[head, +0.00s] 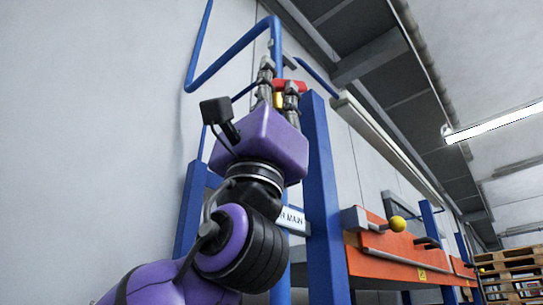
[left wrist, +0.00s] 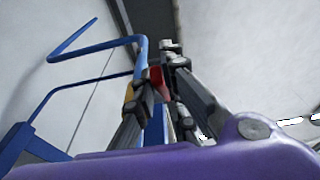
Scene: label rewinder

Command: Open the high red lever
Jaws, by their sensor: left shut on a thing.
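The high red lever (head: 296,84) shows as a short red handle at the upper middle of the head view, by the top of a blue post. In the left wrist view, a red piece of the lever (left wrist: 155,84) shows between my fingers, mostly hidden by them. My left gripper (head: 279,80) reaches up to it from below, its purple body under the fingers. Its two dark fingers (left wrist: 160,80) are shut on the lever. A small yellow part (head: 278,100) shows between the fingers below the red. My right gripper is in neither view.
Blue posts (head: 324,190) and a bent blue pipe (head: 232,52) stand close around my left gripper. An orange machine panel (head: 385,245) with a yellow ball knob (head: 397,223) is at right. Wooden pallets (head: 510,268) are stacked at the far right. The grey wall is behind.

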